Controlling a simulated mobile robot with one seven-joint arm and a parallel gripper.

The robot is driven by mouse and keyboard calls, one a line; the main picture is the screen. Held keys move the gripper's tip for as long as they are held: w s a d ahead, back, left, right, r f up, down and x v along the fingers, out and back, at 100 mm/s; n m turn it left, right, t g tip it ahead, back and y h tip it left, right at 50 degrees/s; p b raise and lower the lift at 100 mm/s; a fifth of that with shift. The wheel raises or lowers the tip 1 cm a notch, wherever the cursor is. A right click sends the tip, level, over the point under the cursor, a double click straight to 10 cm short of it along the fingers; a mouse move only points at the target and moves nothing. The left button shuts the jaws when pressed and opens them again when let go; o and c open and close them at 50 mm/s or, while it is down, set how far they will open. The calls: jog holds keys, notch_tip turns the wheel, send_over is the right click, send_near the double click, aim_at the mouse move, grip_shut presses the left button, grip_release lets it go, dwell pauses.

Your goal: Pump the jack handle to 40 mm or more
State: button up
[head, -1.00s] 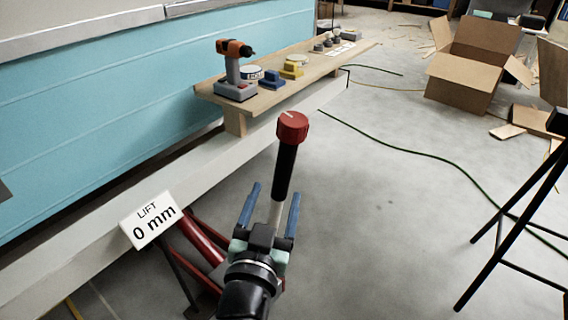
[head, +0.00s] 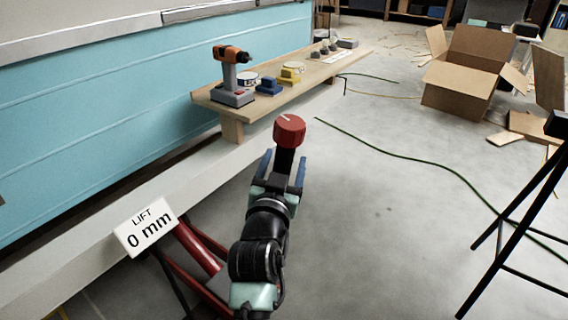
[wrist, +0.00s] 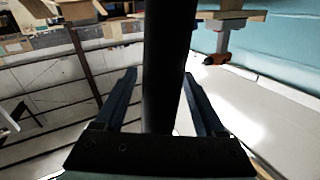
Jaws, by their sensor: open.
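The jack handle has a red knob (head: 289,129) on top and a black grip (head: 285,162) below it. It stands up from the red jack (head: 200,247) at the lower left. The lift sign (head: 147,227) reads 0 mm. My gripper (head: 283,172) is open, with one blue finger on each side of the black grip, just under the knob. In the wrist view the dark handle (wrist: 168,65) runs between the two fingers (wrist: 162,100), with gaps visible on both sides. The lower part of the handle is hidden behind my arm.
A wooden bench (head: 232,116) with an orange drill (head: 231,75) and several small items stands beyond, along the blue camper wall (head: 100,120). A black tripod (head: 520,215) stands at the right. A green cable (head: 420,160) crosses the floor. A cardboard box (head: 470,75) lies farther back.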

jog(key=shift+c, duration=0.2)
grip_shut()
dwell(1.2)
